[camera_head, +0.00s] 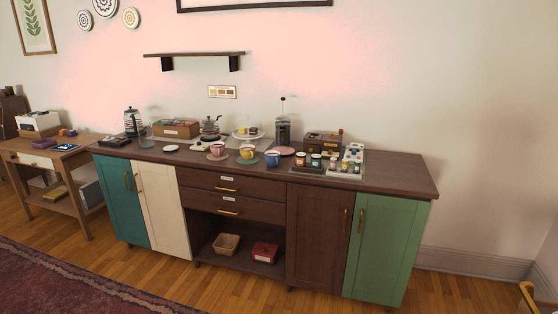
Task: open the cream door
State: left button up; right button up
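The cream door (165,210) is on the left part of the long dark-wood sideboard (400,180), between the teal door and the drawers. It looks shut, flush with the sideboard's front. Its upright brass handle (138,182) is at the upper left edge of the door, close beside the teal door's handle (127,181). Neither of my grippers shows in the head view, so I cannot see whether they are open or shut.
The teal door (119,205), brown door (315,235) and green door (387,250) look shut. Cups, jars and coffee gear crowd the sideboard top. A small wooden table (62,165) stands left. A patterned rug (60,285) lies in front, with bare wood floor between.

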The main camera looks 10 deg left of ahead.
aim_at(157, 186)
jog(key=i+j+u, duration=0.2)
jog(key=i+u, duration=0.2)
jog(key=i, duration=0.45)
jog(key=i+u, duration=0.45)
jog(key=i, duration=0.4)
jog(key=l, duration=0.1)
